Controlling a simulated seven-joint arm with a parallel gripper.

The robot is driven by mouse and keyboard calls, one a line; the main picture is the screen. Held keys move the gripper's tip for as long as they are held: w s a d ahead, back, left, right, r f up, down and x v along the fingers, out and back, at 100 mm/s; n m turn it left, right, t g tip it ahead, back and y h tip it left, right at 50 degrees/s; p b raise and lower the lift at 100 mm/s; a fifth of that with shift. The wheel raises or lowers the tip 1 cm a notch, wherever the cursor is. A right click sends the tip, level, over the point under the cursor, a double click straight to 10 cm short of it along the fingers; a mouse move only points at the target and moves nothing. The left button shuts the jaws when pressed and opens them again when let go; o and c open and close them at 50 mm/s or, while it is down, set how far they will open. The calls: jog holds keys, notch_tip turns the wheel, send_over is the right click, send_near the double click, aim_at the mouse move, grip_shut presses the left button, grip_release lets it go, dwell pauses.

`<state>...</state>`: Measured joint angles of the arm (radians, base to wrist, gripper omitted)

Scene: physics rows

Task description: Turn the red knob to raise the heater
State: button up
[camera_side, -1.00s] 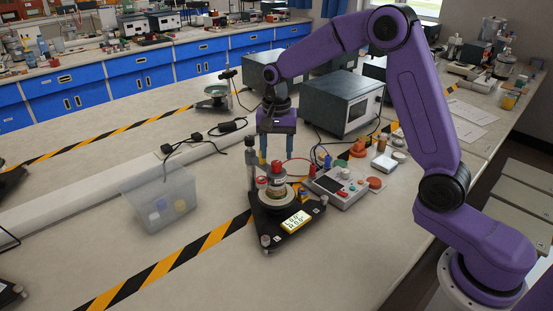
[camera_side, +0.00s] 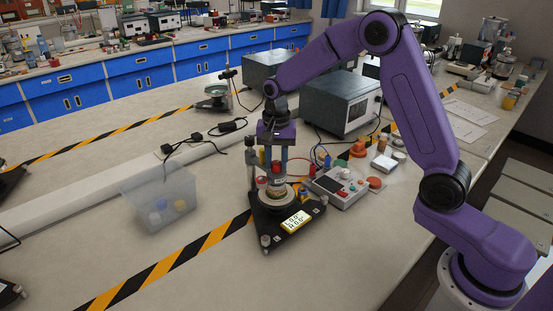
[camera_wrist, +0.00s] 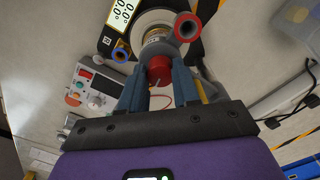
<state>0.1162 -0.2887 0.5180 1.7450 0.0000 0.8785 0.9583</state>
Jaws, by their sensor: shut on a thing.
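The red knob (camera_wrist: 159,69) sits between my two fingertips in the wrist view. In the side view the red knob (camera_side: 277,166) shows partly behind a finger. My gripper (camera_side: 273,172) points down over the stand, and it also shows in the wrist view (camera_wrist: 158,80), shut on the red knob. I cannot tell which part is the heater.
A grey control box (camera_side: 338,188) with coloured buttons stands close on the right, with orange knobs beside it. A dark instrument box (camera_side: 338,108) is behind. A clear bin (camera_side: 150,205) with small coloured items stands to the left. The front bench is clear.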

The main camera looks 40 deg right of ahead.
aim_at(277, 163)
jog(key=n, duration=0.7)
jog(key=shift+d+n, duration=0.1)
jog(key=shift+n, duration=0.2)
jog(key=n, duration=0.4)
jog(key=shift+n, duration=2)
jog(key=o, duration=1.1)
jog(key=shift+c, duration=0.2)
jog(key=shift+r, duration=0.15)
notch_tip(277, 163, up, 17)
